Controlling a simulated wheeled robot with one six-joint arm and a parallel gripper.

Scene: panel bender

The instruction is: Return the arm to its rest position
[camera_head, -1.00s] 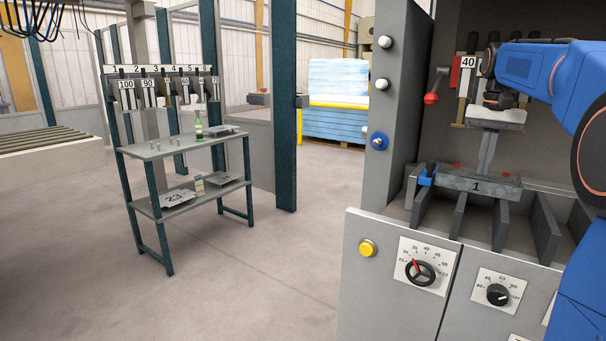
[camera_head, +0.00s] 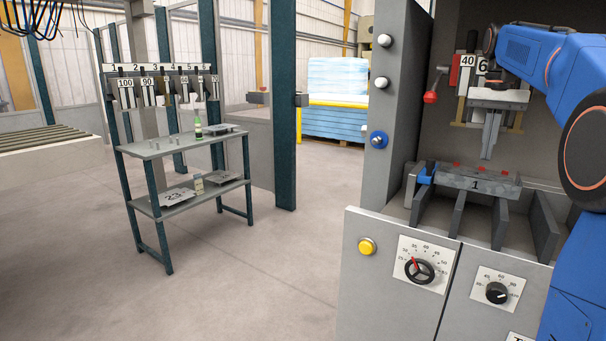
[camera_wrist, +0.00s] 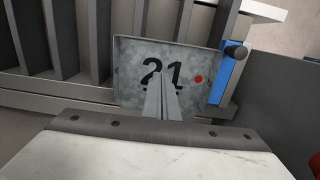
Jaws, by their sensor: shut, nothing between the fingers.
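My gripper (camera_head: 486,157) hangs fingers down inside the machine bay, below my blue arm at the right of the head view. Its two grey fingers are together and empty. A grey metal plate (camera_head: 468,183) lies below, with a blue clamp (camera_head: 426,174) at its left end. The fingertips are above the plate and apart from it. In the wrist view the plate (camera_wrist: 130,88) carries the number 21 and a red dot, and the blue clamp (camera_wrist: 224,75) is at its right. The shut fingers (camera_wrist: 157,80) cover part of the plate.
Grey support bars (camera_head: 500,225) stand under the plate. Tools labelled 40 (camera_head: 467,62) and 6 (camera_head: 482,66) hang behind my gripper. The machine's grey side column (camera_head: 400,110) stands left. A two-level table (camera_head: 165,148) stands farther left, with clear floor between.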

